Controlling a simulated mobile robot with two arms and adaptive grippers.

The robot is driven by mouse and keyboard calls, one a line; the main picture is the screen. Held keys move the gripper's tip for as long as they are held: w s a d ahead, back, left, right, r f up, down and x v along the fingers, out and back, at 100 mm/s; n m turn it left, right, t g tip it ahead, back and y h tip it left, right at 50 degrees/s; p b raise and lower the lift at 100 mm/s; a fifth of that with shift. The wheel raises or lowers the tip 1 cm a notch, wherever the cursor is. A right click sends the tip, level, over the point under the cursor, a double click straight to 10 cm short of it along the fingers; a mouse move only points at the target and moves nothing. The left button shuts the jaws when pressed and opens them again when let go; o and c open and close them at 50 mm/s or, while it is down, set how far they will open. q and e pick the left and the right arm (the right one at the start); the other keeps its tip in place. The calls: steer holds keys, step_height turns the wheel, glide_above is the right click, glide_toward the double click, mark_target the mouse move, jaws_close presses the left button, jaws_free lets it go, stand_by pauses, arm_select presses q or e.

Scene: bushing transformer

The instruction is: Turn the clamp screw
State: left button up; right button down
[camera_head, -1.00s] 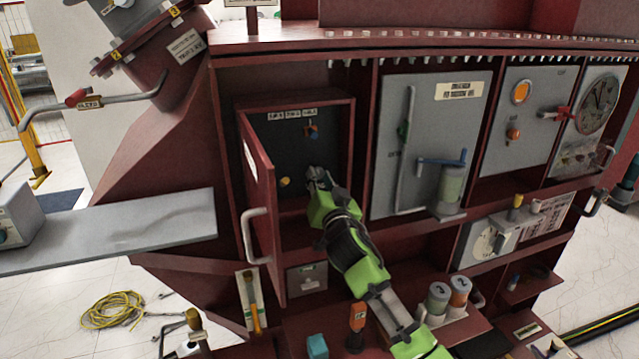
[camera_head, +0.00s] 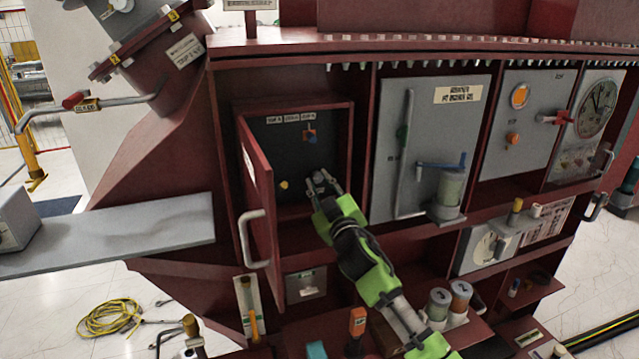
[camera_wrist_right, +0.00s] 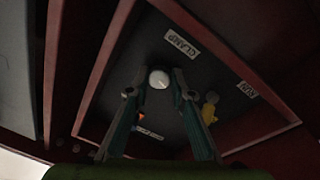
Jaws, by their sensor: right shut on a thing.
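The clamp screw (camera_wrist_right: 159,79) shows in the right wrist view as a pale round head below a white CLAMP label (camera_wrist_right: 182,43) on a dark panel. My right gripper (camera_wrist_right: 157,86) is shut on it, one finger on each side. In the head view my right gripper (camera_head: 322,178) reaches into the open red-framed box and hides the screw there. My left gripper is not in view.
The box's red door (camera_head: 262,205) stands open left of my arm. A grey panel with a handle (camera_head: 405,150) is to the right.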

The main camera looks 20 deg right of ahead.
steer(key=n+y+p, duration=0.1)
steer(key=n, duration=0.4)
steer(key=shift+d+r, duration=0.15)
steer(key=n+y+p, duration=0.1)
steer(key=n+p, duration=0.1)
steer(key=n, duration=0.4)
steer(key=shift+n, duration=0.3)
steer(key=c, duration=1.8)
jaws_free()
steer(key=s, duration=0.4)
steer(key=s+d+f, duration=0.1)
steer(key=s, duration=0.7)
steer(key=shift+d+f, duration=0.15)
